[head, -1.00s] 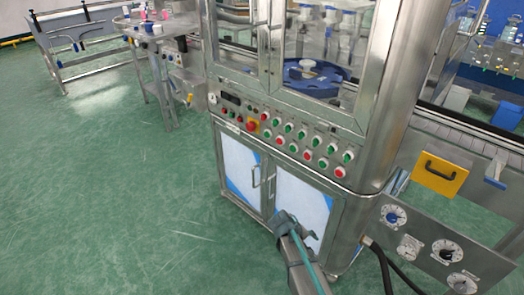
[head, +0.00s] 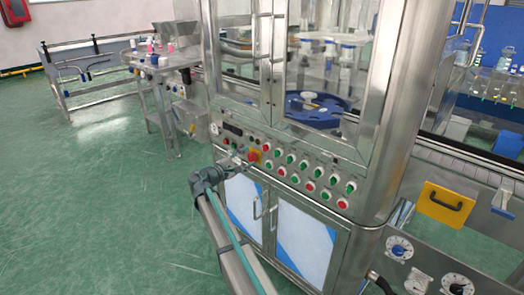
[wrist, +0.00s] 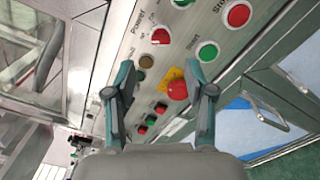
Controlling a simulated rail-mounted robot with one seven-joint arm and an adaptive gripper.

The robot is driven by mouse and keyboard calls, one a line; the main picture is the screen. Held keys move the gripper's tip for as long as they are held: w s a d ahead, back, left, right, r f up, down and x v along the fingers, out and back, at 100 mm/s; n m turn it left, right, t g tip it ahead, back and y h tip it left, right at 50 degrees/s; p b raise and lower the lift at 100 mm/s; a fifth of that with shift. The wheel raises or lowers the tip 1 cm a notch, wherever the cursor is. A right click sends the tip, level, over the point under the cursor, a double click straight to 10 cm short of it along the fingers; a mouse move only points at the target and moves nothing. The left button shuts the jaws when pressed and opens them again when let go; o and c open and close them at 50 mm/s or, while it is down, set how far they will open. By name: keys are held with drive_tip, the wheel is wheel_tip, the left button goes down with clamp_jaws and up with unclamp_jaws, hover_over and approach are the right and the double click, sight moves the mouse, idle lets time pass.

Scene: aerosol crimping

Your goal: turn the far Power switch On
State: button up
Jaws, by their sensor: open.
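The control panel (head: 300,178) runs along the front of the steel cabinet. In the wrist view, a red round selector (wrist: 160,36) sits beside lettering that seems to read "Power", beyond my fingertips. Smaller red and green controls (wrist: 150,120) lie between and below my fingers. Which control is the far Power switch I cannot tell for sure. My gripper (wrist: 165,80) is open and empty in front of the panel, its fingers either side of the red emergency button (wrist: 177,88) in the picture. In the head view, my gripper (head: 236,165) covers part of the panel's left end.
Green and red Start and Stop buttons line the panel, with a green one (wrist: 207,51) near my right finger. Cabinet doors with handles (head: 258,207) lie below and glass doors above. A side table (head: 160,62) stands at the left. The green floor there is open.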

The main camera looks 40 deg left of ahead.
sight(265, 148)
drive_tip(key=w, duration=0.9)
drive_tip(key=shift+d+p, duration=0.3)
clamp_jaws()
drive_tip(key=shift+f+m+b, duration=0.2)
drive_tip(key=shift+m+b, duration=0.1)
drive_tip(key=shift+b, duration=0.3)
drive_tip(key=shift+s+m+b, duration=0.1)
drive_tip(key=shift+m+b, duration=5.7)
drive_tip(key=shift+b, duration=1.35)
drive_tip(key=shift+r, duration=0.1)
